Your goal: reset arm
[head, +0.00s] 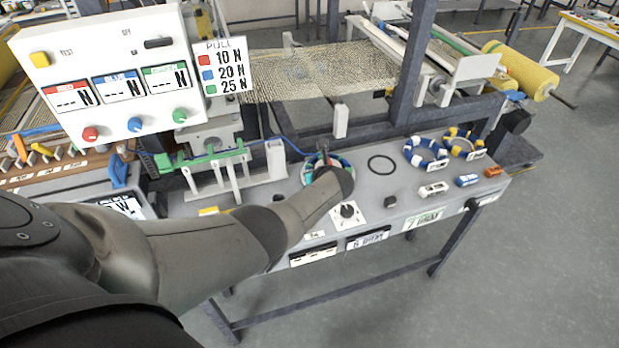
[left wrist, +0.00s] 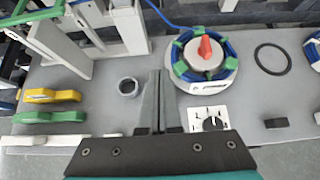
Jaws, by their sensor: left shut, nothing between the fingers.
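My left arm (head: 220,235) comes in from the left in the head view and reaches over the grey bench. Its wrist end covers part of a round holder with a blue and green ring. In the left wrist view my left gripper (left wrist: 160,76) points over the bench top with its two fingers together and nothing between them. The holder (left wrist: 203,58), with a red knob (left wrist: 205,47) in its middle, is just right of the fingers. A small dark grey collar (left wrist: 128,87) lies just left of them. My right gripper is in neither view.
A white dial plate (left wrist: 210,121) is right of the fingers. Yellow (left wrist: 50,96) and green (left wrist: 50,117) pieces lie at left. A black ring (head: 381,165) and two coloured rings (head: 426,152) are farther right. A force display panel (head: 110,75) stands at the upper left.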

